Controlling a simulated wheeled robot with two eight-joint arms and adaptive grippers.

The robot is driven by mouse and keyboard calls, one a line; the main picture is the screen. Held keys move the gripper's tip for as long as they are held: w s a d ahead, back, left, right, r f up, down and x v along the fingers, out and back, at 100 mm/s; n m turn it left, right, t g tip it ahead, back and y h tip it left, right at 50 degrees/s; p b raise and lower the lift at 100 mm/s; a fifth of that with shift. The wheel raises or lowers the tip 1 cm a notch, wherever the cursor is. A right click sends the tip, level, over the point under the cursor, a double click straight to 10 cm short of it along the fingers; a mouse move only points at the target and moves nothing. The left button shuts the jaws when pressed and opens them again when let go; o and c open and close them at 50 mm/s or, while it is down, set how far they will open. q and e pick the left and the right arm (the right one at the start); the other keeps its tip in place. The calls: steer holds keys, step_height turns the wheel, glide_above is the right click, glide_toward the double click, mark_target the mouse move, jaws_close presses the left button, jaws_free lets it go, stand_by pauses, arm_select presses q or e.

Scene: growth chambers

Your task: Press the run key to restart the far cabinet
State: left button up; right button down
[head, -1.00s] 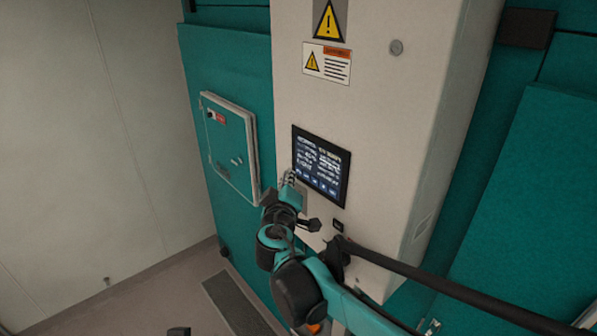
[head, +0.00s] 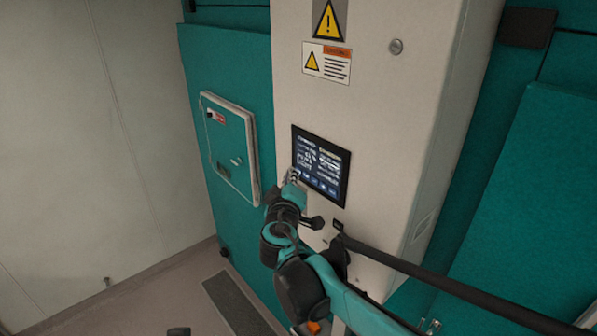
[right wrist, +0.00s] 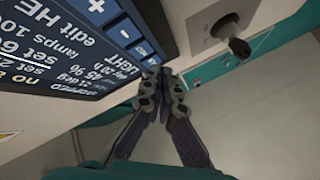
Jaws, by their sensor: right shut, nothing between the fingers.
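The dark control screen (head: 321,166) is on the pale front of the cabinet (head: 375,110), with lines of text and a row of blue keys along its lower edge. In the right wrist view the screen (right wrist: 70,50) is turned over, with a plus key (right wrist: 97,6) and further blue keys along its side. I cannot read which one is the run key. My right gripper (head: 292,177) is shut and empty at the screen's lower left corner. Its fingertips (right wrist: 163,77) appear close to the end key; I cannot tell whether they touch. My left gripper is not seen.
A dark knob (head: 315,223) sticks out below the screen, close to my right wrist; it also shows in the wrist view (right wrist: 238,46). A black bar (head: 440,277) runs rightward lower down. A teal hinged panel (head: 230,148) is at left.

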steer(key=shift+w+d, duration=0.15)
steer(key=shift+d, duration=0.1)
stand_by(0.8)
steer(key=shift+a, duration=0.1)
steer(key=shift+s+a, duration=0.45)
steer(key=shift+a, duration=0.05)
steer(key=s+a, duration=0.1)
steer(key=a, duration=0.1)
steer(key=s+a, duration=0.2)
stand_by(0.4)
stand_by(0.4)
